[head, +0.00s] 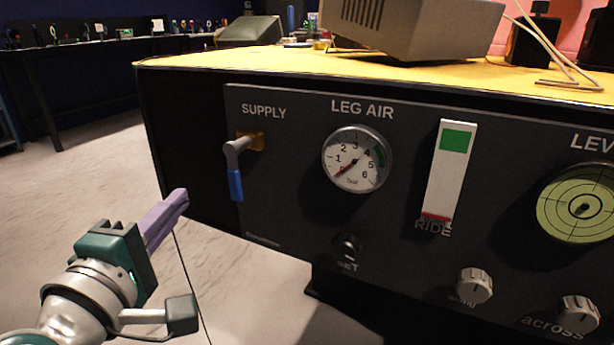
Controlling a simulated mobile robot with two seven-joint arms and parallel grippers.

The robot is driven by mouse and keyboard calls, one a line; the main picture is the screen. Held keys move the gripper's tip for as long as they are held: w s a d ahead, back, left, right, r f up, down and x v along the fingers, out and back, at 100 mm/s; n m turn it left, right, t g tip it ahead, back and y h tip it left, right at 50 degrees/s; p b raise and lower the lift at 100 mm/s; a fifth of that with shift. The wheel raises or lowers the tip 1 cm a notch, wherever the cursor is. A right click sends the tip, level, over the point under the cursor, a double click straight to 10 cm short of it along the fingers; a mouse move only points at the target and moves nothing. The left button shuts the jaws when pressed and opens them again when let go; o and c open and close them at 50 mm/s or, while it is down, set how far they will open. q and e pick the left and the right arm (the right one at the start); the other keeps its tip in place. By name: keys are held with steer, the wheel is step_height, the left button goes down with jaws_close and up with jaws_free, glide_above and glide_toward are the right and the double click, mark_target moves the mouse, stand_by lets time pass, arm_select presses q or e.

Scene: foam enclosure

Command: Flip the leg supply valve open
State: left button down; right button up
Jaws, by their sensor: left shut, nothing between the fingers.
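The supply valve (236,158) sits under the SUPPLY label at the left of a black front panel. Its grey lever comes from a brass fitting (252,140), and its blue handle (236,185) hangs straight down. My left gripper (183,196) is shut and empty, with its purple fingers pointing up and right. The fingertips are left of the blue handle and a little lower, with a visible gap between them. My right gripper is not in view.
Right of the valve are the LEG AIR gauge (357,159), its needle pointing low left, a small SET knob (347,247), a RIDE indicator (446,170), a round level (577,207) and two grey knobs. Boxy equipment (415,32) stands on the yellow top. Open floor lies left.

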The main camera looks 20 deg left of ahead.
arm_select(q)
steer(key=x, duration=0.6)
steer(key=d, duration=0.4)
steer(key=shift+s, duration=0.3)
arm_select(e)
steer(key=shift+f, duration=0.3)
